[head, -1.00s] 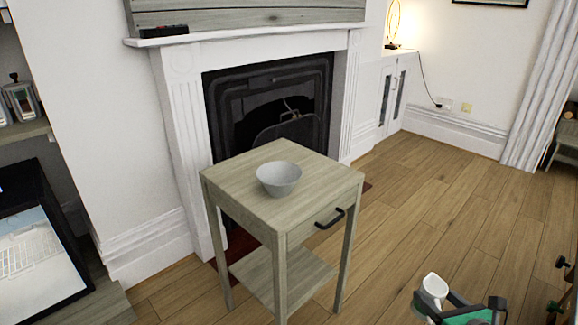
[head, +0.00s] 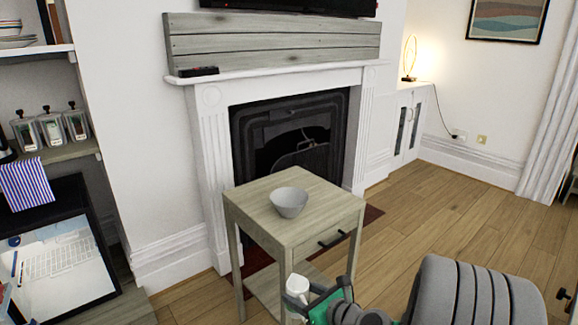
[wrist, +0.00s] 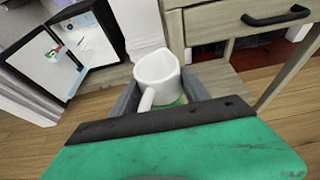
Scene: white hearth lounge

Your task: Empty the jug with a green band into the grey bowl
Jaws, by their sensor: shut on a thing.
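The grey bowl (head: 289,203) stands upright on top of a small wooden side table (head: 255,196). The white jug (head: 297,287) is held in my gripper (head: 311,300), low in front of the table and below its top. In the wrist view the jug (wrist: 157,72) sits between the two grey fingers of my gripper (wrist: 170,97), its open top and handle showing. A bit of green shows low on the jug; the rest of the band is hidden by the gripper. I cannot see what is inside the jug. The bowl is out of the wrist view.
The side table has a drawer with a dark handle (wrist: 277,16) on its front and a lower shelf. A white fireplace (head: 215,150) stands close behind it. A shelf unit with jars (head: 50,128) and a laptop picture (head: 55,262) is at left. Wooden floor (head: 440,215) is open at right.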

